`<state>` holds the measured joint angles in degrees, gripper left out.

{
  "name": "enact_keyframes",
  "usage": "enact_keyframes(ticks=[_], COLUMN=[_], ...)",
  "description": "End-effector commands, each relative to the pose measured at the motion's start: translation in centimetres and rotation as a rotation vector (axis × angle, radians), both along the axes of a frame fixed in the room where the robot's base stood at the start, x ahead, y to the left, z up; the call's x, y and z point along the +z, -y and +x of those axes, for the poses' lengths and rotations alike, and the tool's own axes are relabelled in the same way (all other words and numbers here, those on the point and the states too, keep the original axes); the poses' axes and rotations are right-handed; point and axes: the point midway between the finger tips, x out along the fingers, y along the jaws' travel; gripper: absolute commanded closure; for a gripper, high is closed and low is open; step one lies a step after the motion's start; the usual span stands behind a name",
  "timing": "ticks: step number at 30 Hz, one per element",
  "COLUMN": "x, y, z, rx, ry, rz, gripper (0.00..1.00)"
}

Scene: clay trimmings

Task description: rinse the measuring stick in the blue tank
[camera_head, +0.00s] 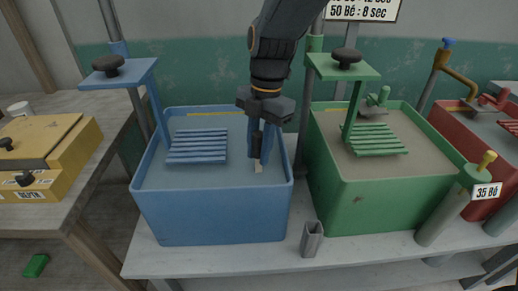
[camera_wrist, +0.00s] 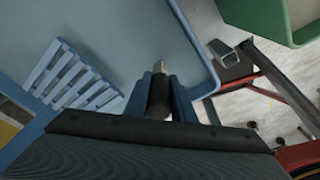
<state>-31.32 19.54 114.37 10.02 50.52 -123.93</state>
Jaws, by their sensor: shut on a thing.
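The blue tank (camera_head: 213,215) stands on a grey bench, filled with greyish-blue liquid, with a slatted blue rack (camera_head: 197,147) at its left. My gripper (camera_head: 258,150) points down over the right part of this tank. Its blue fingers are shut on the dark grip of the measuring stick (camera_head: 258,166), whose pale lower end shows below them. In the wrist view the stick (camera_wrist: 160,84) points away between the fingers (camera_wrist: 161,100), over the tank's liquid near its wall. I cannot tell how deep the stick's tip is in the liquid.
A green tank (camera_head: 375,205) stands close at right, a red tank (camera_head: 480,160) beyond it. A small grey open holder (camera_head: 312,240) stands in front, between the blue and green tanks. A blue post with an arm and black knob (camera_head: 108,66) rises at the blue tank's left.

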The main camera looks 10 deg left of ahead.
Motion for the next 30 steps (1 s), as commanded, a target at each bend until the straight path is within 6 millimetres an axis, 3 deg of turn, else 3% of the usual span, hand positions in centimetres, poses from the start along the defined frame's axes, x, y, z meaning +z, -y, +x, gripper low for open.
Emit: enact_keyframes(ticks=[11,30], x=[0.3,7.3], y=[0.0,0.0], z=[0.0,0.0], rx=[0.000,0.000], ry=[0.000,0.002], rz=[0.000,0.001], gripper=[1.00,1.00])
